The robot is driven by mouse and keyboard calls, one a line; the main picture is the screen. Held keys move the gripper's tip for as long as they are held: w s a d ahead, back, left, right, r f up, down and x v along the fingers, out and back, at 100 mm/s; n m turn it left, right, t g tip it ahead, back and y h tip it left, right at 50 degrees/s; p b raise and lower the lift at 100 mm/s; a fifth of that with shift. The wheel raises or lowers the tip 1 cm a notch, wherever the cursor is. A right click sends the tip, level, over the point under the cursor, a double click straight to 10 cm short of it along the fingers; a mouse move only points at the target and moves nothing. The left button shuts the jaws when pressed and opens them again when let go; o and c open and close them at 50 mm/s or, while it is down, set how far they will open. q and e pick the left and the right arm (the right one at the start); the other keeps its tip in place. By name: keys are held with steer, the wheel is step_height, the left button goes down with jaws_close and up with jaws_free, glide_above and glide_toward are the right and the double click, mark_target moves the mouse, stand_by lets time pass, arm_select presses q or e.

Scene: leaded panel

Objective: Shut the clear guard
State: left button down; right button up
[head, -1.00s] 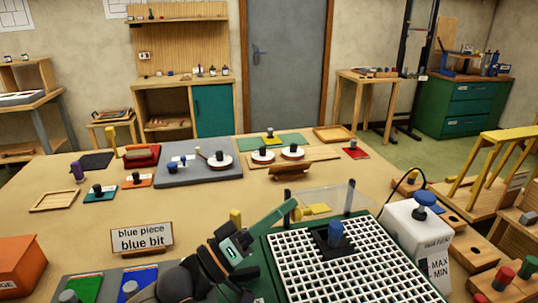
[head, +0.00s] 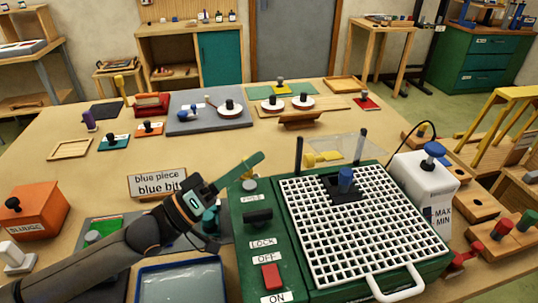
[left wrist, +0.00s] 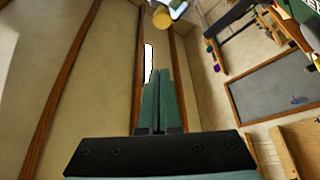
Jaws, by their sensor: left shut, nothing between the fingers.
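The clear guard (head: 345,146) is a see-through panel at the back of the green machine (head: 262,272), between two dark upright posts. It lies back behind the white grid (head: 335,240), leaving the grid uncovered. A yellow part (head: 322,158) shows by its near left side. My left gripper (head: 262,155) is shut and empty, its green fingers pointing up and right, just left of the left post and apart from the guard in the picture. Its closed fingers also show in the left wrist view (left wrist: 160,105). My right gripper is out of view.
A black piece with a blue knob (head: 346,182) sits on the grid. A white tank (head: 422,178) stands to the right. A black handle (head: 258,217) and a red switch (head: 271,277) are on the machine's left side. A sign (head: 157,184) stands left of my gripper.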

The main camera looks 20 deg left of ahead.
arm_select(q)
steer(key=w+a+r+m+g+y+b, duration=0.1)
steer(key=w+a+m+g+y+b, duration=0.1)
steer(key=w+a+m+g+b, duration=0.25)
steer(key=s+d+r+m+g+h+b, duration=0.2)
steer(key=s+r+m+g+h+b, duration=0.1)
steer(key=s+r+m+g+b, duration=0.25)
steer(key=w+d+f+m+t+p, duration=0.1)
steer(key=w+d+f+p, duration=0.4)
steer(key=d+p, duration=0.3)
steer(key=shift+w+d+m+t, duration=0.3)
steer(key=shift+w+d+t, duration=0.1)
steer(key=shift+w+d, duration=0.1)
stand_by(0.4)
